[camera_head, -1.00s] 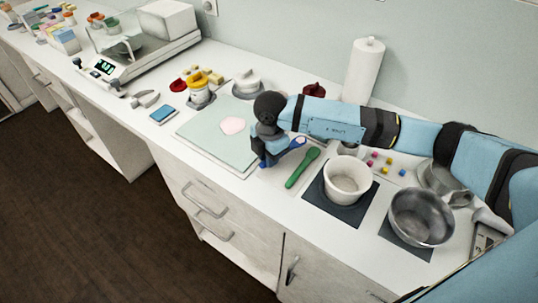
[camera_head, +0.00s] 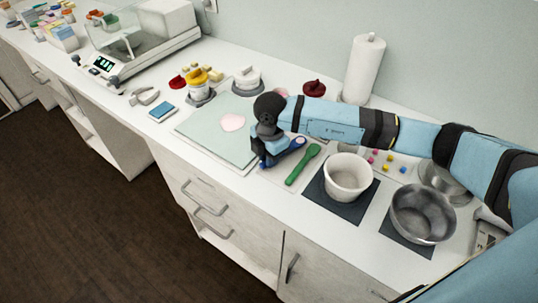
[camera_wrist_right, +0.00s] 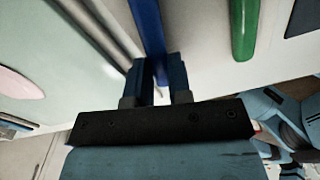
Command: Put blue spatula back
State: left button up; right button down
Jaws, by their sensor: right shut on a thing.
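The blue spatula (camera_head: 294,145) lies at the right edge of the pale green board, beside the green spatula (camera_head: 303,164). In the right wrist view the blue spatula's handle (camera_wrist_right: 147,25) runs down between my fingers. My right gripper (camera_head: 266,163) is shut on that handle, low over the counter; it also shows in the right wrist view (camera_wrist_right: 160,80). I cannot tell whether the spatula touches the counter. The green spatula's handle (camera_wrist_right: 243,30) shows to the right, apart from my fingers. My left gripper is not in view.
The pale green board (camera_head: 205,132) with a pink blob lies to the left. A white bowl (camera_head: 348,185) on a dark mat and a metal bowl (camera_head: 422,213) stand to the right. A paper towel roll (camera_head: 364,70) stands behind my arm.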

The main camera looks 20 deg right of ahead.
jog(key=c, duration=1)
grip_release()
jog(key=shift+o, duration=0.2)
